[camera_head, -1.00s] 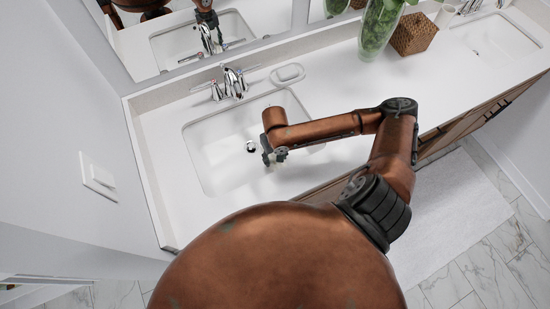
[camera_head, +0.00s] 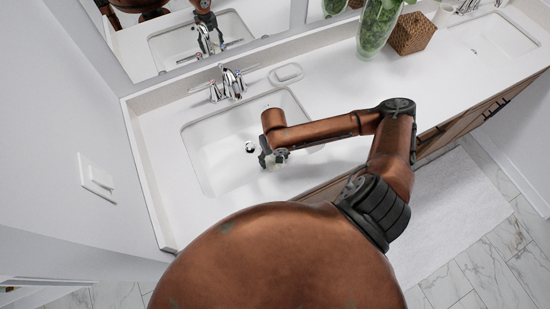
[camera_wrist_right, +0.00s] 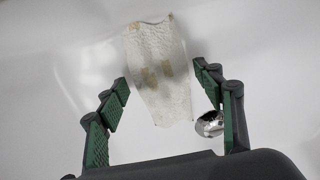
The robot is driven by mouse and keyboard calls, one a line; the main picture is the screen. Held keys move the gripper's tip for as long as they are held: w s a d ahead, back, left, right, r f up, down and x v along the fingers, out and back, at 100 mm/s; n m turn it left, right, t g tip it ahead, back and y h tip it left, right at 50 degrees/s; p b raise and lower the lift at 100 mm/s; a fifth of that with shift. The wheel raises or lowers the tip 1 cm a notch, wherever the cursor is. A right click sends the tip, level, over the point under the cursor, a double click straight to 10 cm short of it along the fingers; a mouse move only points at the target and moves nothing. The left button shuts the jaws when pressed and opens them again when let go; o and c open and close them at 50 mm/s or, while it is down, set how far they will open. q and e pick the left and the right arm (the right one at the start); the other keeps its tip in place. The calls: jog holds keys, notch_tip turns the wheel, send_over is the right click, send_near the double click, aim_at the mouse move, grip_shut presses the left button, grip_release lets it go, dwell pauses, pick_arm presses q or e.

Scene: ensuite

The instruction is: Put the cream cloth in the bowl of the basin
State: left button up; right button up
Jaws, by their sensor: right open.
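The cream cloth (camera_wrist_right: 158,95) is a pale textured strip with tan patches, seen in the right wrist view against the white bowl. My right gripper (camera_wrist_right: 162,77) is open, with its green-padded fingers apart on either side of the cloth. I cannot tell whether the cloth touches a pad or rests fully on the bowl. The basin (camera_head: 212,165) is a white rectangular bowl set in the counter. In the head view my right gripper (camera_head: 268,160) points down over the basin's right part, and the cloth is mostly hidden there. My left gripper is not in view.
A chrome faucet (camera_head: 232,84) and a soap dish (camera_head: 287,73) stand behind the basin. The drain (camera_head: 250,147) lies left of my right gripper. A glass vase (camera_head: 378,28) and a wicker box (camera_head: 411,34) stand at the back right. The counter right of the basin is clear.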

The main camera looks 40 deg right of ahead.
aim_at(274, 160)
notch_tip(274, 160, up, 12)
jog(key=p, duration=0.3)
jog(key=shift+a+r, duration=0.1)
jog(key=shift+r, duration=0.05)
